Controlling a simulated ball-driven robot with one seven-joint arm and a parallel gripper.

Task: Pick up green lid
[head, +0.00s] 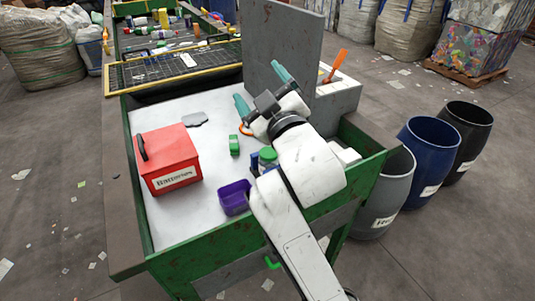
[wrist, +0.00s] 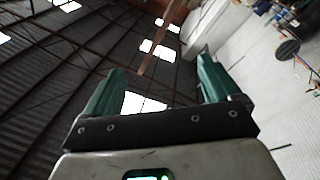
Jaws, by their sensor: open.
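Two green things are near each other on the white sorting surface (head: 185,215). One is a small round green piece (head: 234,145), perhaps the green lid, right of the red box. The other is a green cap-like top (head: 268,154) beside a blue item, partly hidden by my arm. I cannot tell for sure which is the lid. My gripper (head: 262,89) is above the surface, beyond both, with teal fingers spread and nothing between them. The wrist view shows the open fingers (wrist: 158,82) against the roof; no green lid is seen there.
A red box labelled Batteries (head: 168,160) stands left and a purple container (head: 235,198) in front. A grey upright panel (head: 283,45) rises behind my gripper. An orange-handled tool (head: 337,64) stands near it. Barrels (head: 425,148) stand right, outside the green side wall.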

